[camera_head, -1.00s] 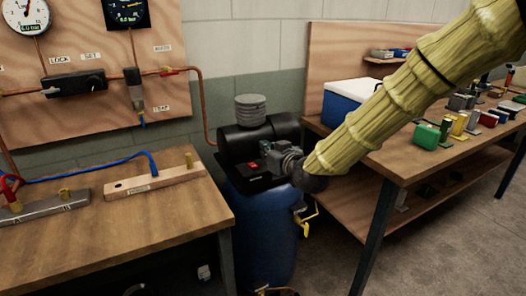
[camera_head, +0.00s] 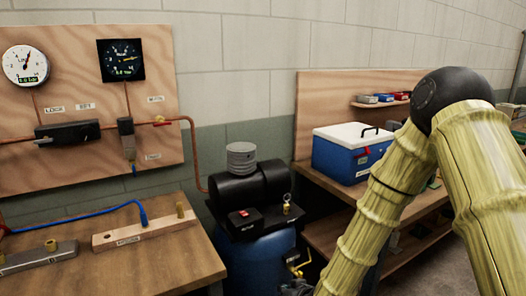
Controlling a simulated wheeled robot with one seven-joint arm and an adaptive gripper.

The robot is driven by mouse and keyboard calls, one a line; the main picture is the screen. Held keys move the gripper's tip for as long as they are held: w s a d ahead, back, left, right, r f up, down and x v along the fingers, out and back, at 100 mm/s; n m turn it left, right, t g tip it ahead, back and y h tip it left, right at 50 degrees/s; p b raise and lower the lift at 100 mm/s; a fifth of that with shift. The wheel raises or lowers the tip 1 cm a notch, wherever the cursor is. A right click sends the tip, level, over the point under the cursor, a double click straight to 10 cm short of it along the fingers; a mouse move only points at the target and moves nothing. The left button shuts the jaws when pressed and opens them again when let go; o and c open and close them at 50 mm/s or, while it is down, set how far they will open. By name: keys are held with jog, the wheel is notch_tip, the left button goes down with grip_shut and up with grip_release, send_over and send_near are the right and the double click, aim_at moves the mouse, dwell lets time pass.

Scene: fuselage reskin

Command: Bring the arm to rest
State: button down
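My arm, in a yellow-green ribbed cover with a dark round elbow joint, fills the right side of the head view. It bends at the elbow, and its forward part slopes down to the bottom edge of the picture.
A blue compressor tank (camera_head: 255,262) with a black motor (camera_head: 248,185) stands between the left bench (camera_head: 150,262) and the right bench. A blue cooler with a white lid (camera_head: 345,155) sits on the right bench. A gauge panel (camera_head: 75,75) hangs at left.

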jog(key=s+d+f+m+g+h+p, duration=0.15)
jog(key=s+d+f, duration=0.25)
jog(key=s+f, duration=0.4)
jog(key=s+d+f+g+h+p, duration=0.1)
jog(key=s+d+f+g, duration=0.4)
jog(key=s, duration=0.6)
jog(key=s+d+f+m+g+h, duration=0.1)
jog(key=s+d+f, duration=0.1)
jog(key=s, duration=0.7)
jog(key=s+d+f+m+g+h+p, duration=0.1)
jog(key=s+d+f, duration=0.2)
jog(key=s, duration=0.7)
jog(key=shift+s+d+f, duration=0.3)
jog(key=shift+d+f, duration=0.05)
jog(key=shift+d, duration=0.8)
jog(key=shift+g, duration=0.25)
